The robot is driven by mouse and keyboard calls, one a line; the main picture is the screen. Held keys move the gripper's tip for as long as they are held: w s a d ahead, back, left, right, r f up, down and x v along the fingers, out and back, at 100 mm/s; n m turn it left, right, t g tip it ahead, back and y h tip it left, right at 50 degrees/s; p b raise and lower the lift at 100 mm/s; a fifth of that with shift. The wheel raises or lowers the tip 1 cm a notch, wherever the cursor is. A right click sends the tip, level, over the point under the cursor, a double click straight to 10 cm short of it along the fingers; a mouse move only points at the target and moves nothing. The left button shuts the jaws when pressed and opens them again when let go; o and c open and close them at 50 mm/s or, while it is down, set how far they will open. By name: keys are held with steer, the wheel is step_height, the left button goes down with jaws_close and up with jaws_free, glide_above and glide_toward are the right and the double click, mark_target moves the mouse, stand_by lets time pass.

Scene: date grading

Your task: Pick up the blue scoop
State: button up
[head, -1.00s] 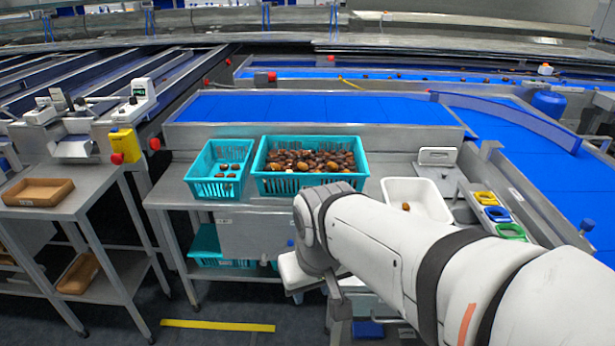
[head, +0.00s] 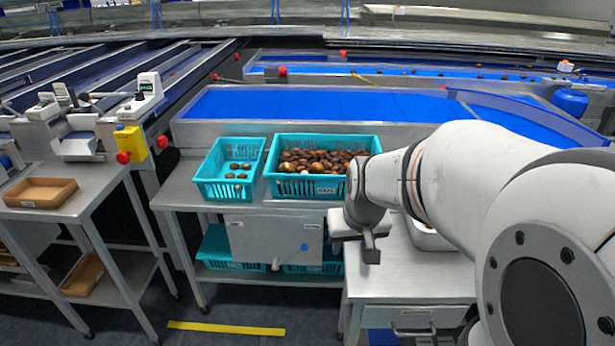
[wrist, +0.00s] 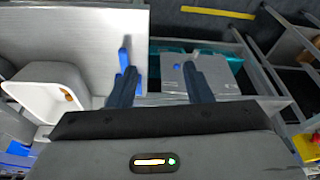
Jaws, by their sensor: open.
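The blue scoop (wrist: 124,57) lies on the pale worktop in the wrist view, near the worktop's edge. It is partly hidden behind the left finger, and its shape is hard to make out. My gripper (wrist: 160,72) is open with nothing between its fingers. Its left finger overlaps the scoop in the picture; I cannot tell whether they touch. In the head view my gripper (head: 370,248) is above the front left part of the right-hand worktop. The scoop cannot be made out there.
A white tub (wrist: 82,78) stands on the worktop, mostly behind my arm in the head view. Left are a teal crate full of dates (head: 280,190) and a teal crate with few dates (head: 202,190). A grey panel (head: 265,245) with a blue knob hangs below them.

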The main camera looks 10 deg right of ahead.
steer(key=shift+m+t+h, duration=0.4)
steer(key=shift+m+h, duration=0.1)
steer(key=shift+m, duration=0.4)
steer(key=w+d+f, duration=0.3)
steer(key=w, duration=0.1)
steer(key=w+d+f+b, duration=0.1)
steer(key=w+d+f, duration=0.7)
steer(key=shift+w+f+b, duration=0.1)
steer(key=shift+w+b, duration=0.2)
steer(key=shift+w, duration=0.05)
steer(key=shift+w+d+f, duration=0.1)
steer(key=shift+w+f, duration=0.1)
steer(key=shift+f, duration=0.1)
steer(key=x, duration=0.7)
steer(key=shift+w+f, duration=0.1)
steer(key=shift+w, duration=0.1)
jaws_close()
